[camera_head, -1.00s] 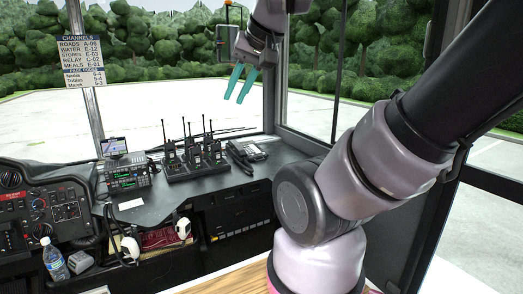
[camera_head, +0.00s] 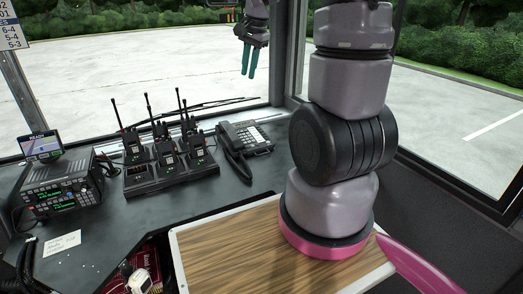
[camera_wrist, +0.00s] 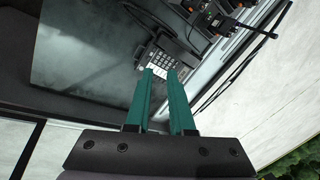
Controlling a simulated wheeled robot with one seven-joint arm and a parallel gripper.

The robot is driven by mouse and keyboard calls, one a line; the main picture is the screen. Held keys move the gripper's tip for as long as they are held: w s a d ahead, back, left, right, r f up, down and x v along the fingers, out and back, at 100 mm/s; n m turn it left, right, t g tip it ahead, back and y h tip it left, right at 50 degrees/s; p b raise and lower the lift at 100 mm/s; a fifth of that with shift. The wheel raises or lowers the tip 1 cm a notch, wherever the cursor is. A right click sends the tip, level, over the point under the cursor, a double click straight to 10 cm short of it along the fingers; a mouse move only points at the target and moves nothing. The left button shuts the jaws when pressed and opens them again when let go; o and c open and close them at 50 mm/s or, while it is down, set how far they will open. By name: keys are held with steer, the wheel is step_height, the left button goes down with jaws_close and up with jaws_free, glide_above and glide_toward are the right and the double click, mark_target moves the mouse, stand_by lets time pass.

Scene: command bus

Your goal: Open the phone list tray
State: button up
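A dark desk phone (camera_head: 245,138) with a handset on its left side sits on the dashboard near the windscreen corner. Its keypad also shows in the wrist view, just past my fingertips, where I see the phone (camera_wrist: 163,63). I cannot make out a separate phone list tray or its edge in either view. My gripper (camera_head: 248,73) has teal fingers and hangs pointing down, well above the dashboard, behind the phone in the head view. In the wrist view the fingers of my gripper (camera_wrist: 160,72) stand a little apart with nothing between them.
A charging rack (camera_head: 172,177) with several upright radios stands left of the phone, antennas sticking up. A radio unit (camera_head: 63,196) with a small screen (camera_head: 42,146) is farther left. A paper note (camera_head: 62,243) lies in front. The windscreen is behind.

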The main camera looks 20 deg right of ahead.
steer(key=w+d+f+m+g, duration=0.1)
steer(key=w+d+f+m, duration=0.15)
steer(key=w+f, duration=0.45)
steer(key=m+g, duration=0.2)
steer(key=m, duration=0.1)
glide_toward(261, 149)
step_height(261, 149, up, 3)
steer(key=s+a, duration=0.2)
steer(key=s, duration=0.1)
steer(key=shift+h, duration=0.4)
step_height(261, 149, down, 10)
steer(key=shift+w+r, duration=0.15)
steer(key=shift+r, duration=0.05)
steer(key=shift+d+f, duration=0.1)
steer(key=shift+f, duration=0.55)
jaws_close()
